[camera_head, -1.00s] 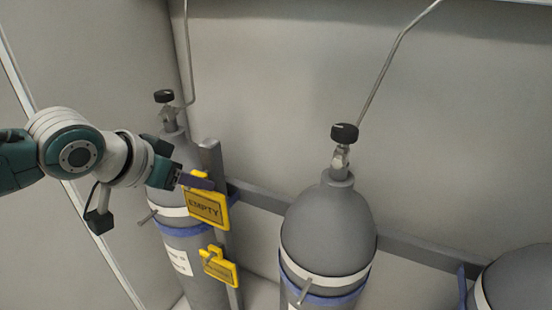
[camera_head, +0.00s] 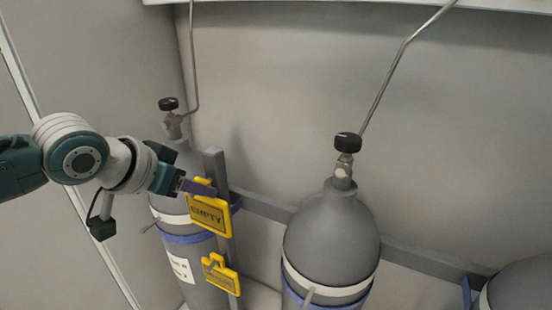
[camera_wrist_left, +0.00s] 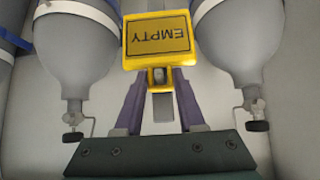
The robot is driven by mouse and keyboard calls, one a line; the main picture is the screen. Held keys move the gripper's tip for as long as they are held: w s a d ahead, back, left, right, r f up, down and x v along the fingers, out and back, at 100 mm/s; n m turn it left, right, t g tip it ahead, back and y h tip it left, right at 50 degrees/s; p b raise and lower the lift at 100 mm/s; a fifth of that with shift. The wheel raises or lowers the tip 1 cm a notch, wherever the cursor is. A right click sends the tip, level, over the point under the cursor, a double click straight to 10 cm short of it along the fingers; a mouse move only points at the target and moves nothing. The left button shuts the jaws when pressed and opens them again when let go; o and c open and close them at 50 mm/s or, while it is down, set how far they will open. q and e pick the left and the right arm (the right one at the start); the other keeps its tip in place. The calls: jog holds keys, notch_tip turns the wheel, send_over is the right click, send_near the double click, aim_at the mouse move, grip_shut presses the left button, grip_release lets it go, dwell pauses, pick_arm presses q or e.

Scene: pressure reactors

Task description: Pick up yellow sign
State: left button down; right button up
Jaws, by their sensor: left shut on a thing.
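The yellow sign (camera_head: 209,213) reads EMPTY and hangs in front of the left gas cylinder and its grey post. In the left wrist view the sign (camera_wrist_left: 157,40) shows upside down, with its narrow yellow tab between my fingers. My left gripper (camera_head: 202,188) comes in from the left and is shut on the sign's tab at its top. In the wrist view the purple fingers of my left gripper (camera_wrist_left: 158,82) close in on both sides of the tab. A second yellow sign (camera_head: 220,274) hangs lower on the same post. My right gripper is not in view.
Grey gas cylinders stand in a row: one at the left (camera_head: 174,239), one in the middle (camera_head: 332,232) and one at the right edge (camera_head: 522,287). A grey rail (camera_head: 262,205) runs behind them. Thin pipes (camera_head: 384,83) rise from the valves. Free wall lies above the rail.

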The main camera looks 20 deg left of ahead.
pick_arm(q)
jog(key=shift+r, duration=0.45)
jog(key=shift+s+r, duration=0.15)
jog(key=shift+r, duration=0.05)
jog(key=s+a+p, duration=0.1)
jog(key=s, duration=1.6)
jog(key=shift+s+a+p, duration=0.2)
jog(key=shift+s+p, duration=0.1)
jog(key=shift+p, duration=0.05)
